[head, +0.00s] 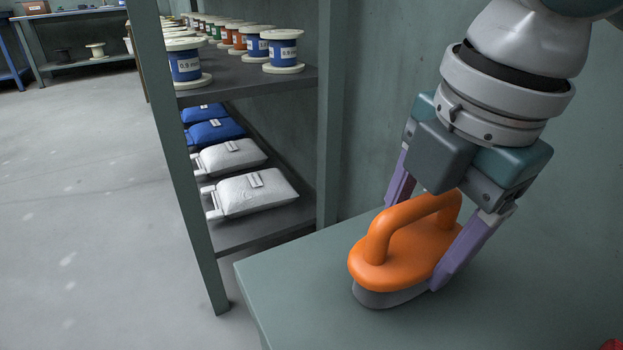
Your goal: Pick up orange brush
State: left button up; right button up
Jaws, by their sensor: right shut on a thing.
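The orange brush (372,262) has a looped handle on top and a dark grey underside. It is upright at the left part of a grey-green table (290,290). My right gripper (412,240) reaches down from the upper right, with its purple fingers on either side of the brush body. It is shut on the brush. I cannot tell whether the underside touches the table top or is slightly above it. The far finger is partly hidden behind the handle. My left gripper is not in view.
A metal shelf (245,80) stands left of the table, its post close to the table edge. It holds several wire spools (283,50) above and white and blue bags (250,192) below. A red object (612,344) shows at the bottom right corner. Open floor lies left.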

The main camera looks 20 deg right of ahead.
notch_tip(320, 180, up, 20)
jog(key=p, duration=1.1)
jog(key=shift+p, duration=0.3)
